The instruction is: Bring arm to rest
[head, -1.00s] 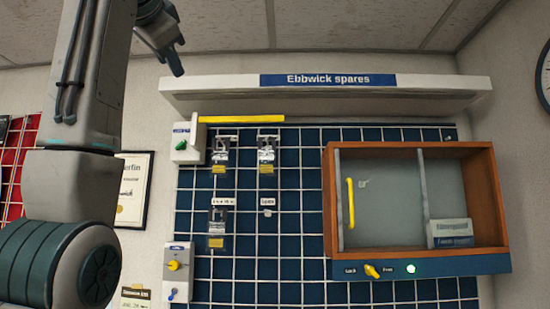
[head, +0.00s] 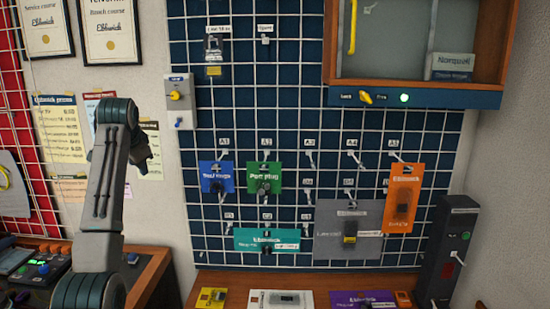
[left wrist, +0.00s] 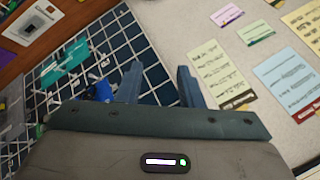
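My left arm stands at the left of the head view, in front of the wall beside the grid panel. Its gripper (head: 143,155) points down and is partly hidden behind the arm's own links. In the left wrist view the two fingers of the left gripper (left wrist: 157,75) are apart with nothing between them. They are open in front of the wall and the panel's edge. My right arm and gripper are not in view.
The blue grid panel (head: 215,140) carries hanging packs, including a green one (head: 260,172) and an orange one (head: 418,180). A glass-fronted cabinet (head: 405,97) is above. A wooden counter (head: 210,282) runs below, and a control console (head: 35,270) stands at left.

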